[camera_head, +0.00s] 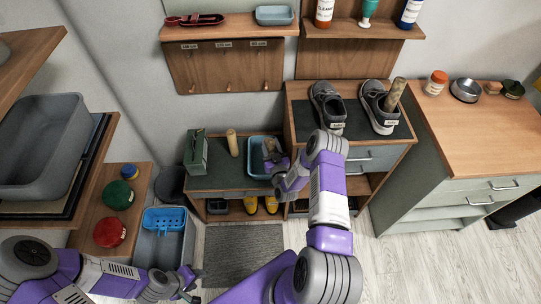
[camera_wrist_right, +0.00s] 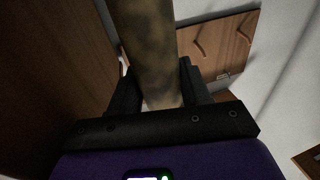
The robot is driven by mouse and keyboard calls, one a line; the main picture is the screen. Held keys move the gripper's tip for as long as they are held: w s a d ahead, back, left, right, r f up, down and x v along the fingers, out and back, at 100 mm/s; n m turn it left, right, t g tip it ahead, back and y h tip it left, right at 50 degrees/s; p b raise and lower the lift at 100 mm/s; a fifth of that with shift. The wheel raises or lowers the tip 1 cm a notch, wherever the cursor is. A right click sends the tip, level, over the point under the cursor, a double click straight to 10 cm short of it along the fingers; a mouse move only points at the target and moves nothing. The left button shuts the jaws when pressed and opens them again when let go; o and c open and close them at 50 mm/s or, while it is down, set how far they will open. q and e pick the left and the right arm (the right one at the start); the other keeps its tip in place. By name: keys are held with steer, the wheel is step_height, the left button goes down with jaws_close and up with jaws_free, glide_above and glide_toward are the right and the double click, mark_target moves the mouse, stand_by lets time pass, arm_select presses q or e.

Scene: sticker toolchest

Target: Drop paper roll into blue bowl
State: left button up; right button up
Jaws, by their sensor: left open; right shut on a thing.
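My right gripper (camera_head: 272,155) is shut on a mottled brown paper roll (camera_wrist_right: 148,50), which stands up between the fingers in the right wrist view. In the head view this gripper is over the light-blue bowl (camera_head: 252,166) on the low green-topped cabinet. The arm hides part of the bowl, and I cannot tell whether the roll touches it. A tan roll (camera_head: 232,143) stands upright left of the bowl. My left gripper (camera_head: 190,283) is open and empty, low at the front.
A green box (camera_head: 195,153) stands left of the tan roll. Two grey shoes, the left one (camera_head: 327,106) and the right one (camera_head: 378,108), sit on the taller cabinet. Another blue-grey dish (camera_head: 275,15) is on the wall shelf. A blue basket (camera_head: 165,219) sits at lower left.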

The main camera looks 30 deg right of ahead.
steer(key=shift+f+b, duration=0.7)
steer(key=shift+f, duration=1.65)
steer(key=shift+f+b, duration=0.65)
steer(key=o, duration=1.3)
steer(key=shift+r, duration=0.1)
